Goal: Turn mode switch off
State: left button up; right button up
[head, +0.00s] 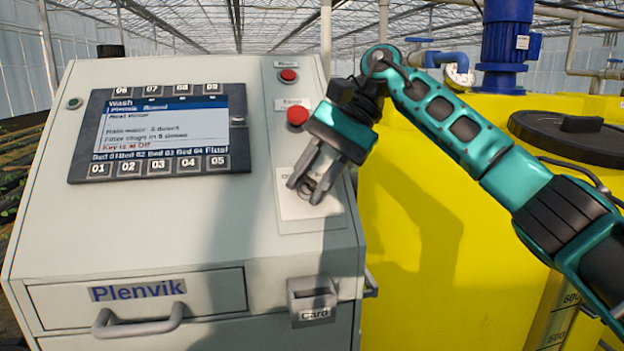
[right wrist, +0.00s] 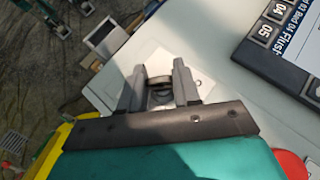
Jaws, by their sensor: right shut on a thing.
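The mode switch (head: 309,186) is a small metallic key switch on a white plate (head: 312,208) at the right of the grey control panel. My right gripper (head: 313,190) reaches it from above right and is shut on it. In the right wrist view the switch (right wrist: 159,83) sits between the two grey fingers (right wrist: 158,88). The fingers hide much of the switch and its markings. The screen (head: 160,128) shows a red line reading "Key is at Off". My left gripper is not in view.
A red button (head: 298,115) sits just above the gripper, with another red button (head: 289,75) higher up. A card holder (head: 313,300) and a drawer handle (head: 138,318) stick out below. A yellow tank (head: 420,240) stands close on the right.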

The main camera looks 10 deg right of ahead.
jog(key=shift+f, duration=0.15)
jog(key=o, duration=1.1)
jog(key=shift+a, duration=0.15)
jog(key=shift+c, duration=0.2)
jog(key=v, duration=1.3)
jog(key=shift+s, duration=0.1)
